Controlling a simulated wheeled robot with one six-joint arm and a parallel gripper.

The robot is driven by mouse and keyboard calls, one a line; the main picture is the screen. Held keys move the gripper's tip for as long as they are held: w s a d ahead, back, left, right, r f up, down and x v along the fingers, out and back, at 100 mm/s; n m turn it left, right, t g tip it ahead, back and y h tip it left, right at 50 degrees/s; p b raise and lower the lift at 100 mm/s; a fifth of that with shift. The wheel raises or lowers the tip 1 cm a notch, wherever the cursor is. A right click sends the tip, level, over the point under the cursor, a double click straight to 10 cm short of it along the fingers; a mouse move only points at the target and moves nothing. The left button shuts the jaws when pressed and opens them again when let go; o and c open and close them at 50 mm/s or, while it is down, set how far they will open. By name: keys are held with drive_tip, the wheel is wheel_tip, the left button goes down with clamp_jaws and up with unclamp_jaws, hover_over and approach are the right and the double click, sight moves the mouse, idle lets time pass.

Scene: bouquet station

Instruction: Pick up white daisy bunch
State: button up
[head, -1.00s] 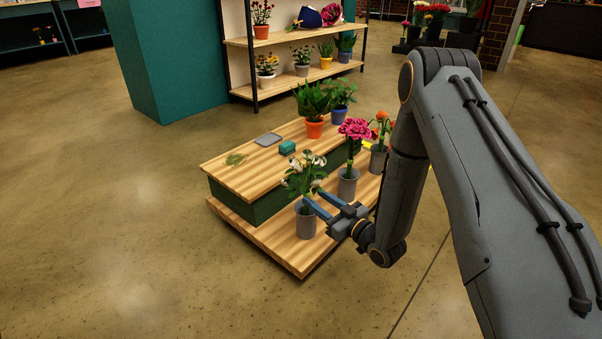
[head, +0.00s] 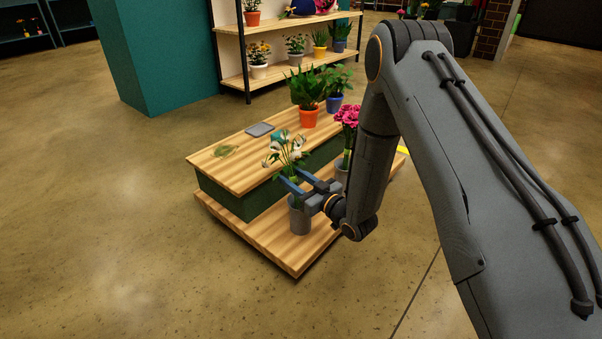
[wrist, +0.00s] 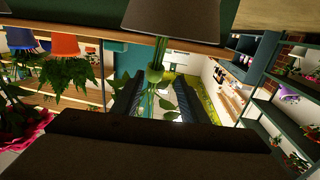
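The white daisy bunch (head: 287,150) leans a little left above a grey pot (head: 300,215) on the front lower step of the wooden display. My gripper (head: 287,182) is level with its stems, just above the pot, with a finger on either side. In the wrist view, the picture is upside down and the grey pot (wrist: 172,16) hangs from the top. The stems with a green band (wrist: 155,74) run between the two dark fingers (wrist: 160,100), with gaps showing on both sides. The blooms are hidden in the wrist view.
A pink bunch (head: 347,116) in a grey pot stands just right of my gripper. Open floor lies left.

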drive_tip(key=shift+w+a, duration=0.2)
drive_tip(key=shift+w, duration=0.1)
clamp_jaws()
drive_tip(key=shift+r, duration=0.2)
